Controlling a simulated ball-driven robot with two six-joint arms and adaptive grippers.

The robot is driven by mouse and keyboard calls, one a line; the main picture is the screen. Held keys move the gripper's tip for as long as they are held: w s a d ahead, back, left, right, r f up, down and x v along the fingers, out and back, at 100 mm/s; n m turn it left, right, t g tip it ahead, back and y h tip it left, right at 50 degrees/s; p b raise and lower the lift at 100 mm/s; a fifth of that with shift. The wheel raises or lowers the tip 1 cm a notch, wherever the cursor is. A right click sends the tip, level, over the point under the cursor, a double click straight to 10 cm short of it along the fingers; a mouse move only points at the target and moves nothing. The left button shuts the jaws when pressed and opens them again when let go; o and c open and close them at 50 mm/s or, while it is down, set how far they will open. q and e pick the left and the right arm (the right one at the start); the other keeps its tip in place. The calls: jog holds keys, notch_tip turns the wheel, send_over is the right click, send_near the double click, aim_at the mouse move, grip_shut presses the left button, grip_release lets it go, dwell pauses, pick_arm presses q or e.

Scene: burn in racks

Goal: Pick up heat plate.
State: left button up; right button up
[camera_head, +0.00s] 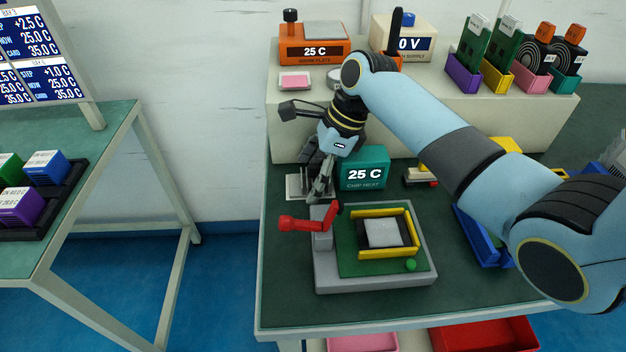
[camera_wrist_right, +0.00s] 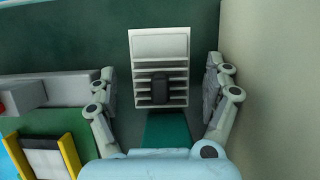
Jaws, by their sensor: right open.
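A pale, finned metal plate with a black grip block in its middle, which looks like the heat plate (camera_wrist_right: 160,46), lies on the green bench top in the right wrist view. In the head view a part of this plate (camera_head: 296,186) shows at the left of the bench, partly hidden by my gripper. My right gripper (camera_head: 317,182) is open and points down over it. In the right wrist view its fingers (camera_wrist_right: 161,88) are apart on either side of the plate, with nothing held. My left gripper is in neither view.
A teal chip heat display (camera_head: 364,168) stands right beside my gripper. A grey fixture (camera_head: 375,284) with a red lever (camera_head: 306,222) is in front. The raised cream shelf (camera_head: 300,130) stands behind. A blue tray (camera_head: 478,240) lies to the right.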

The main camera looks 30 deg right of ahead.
aim_at(313, 165)
jog(key=c, duration=1.4)
notch_tip(313, 165, up, 18)
jog(key=shift+r+p, duration=0.1)
jog(key=shift+p, duration=1.1)
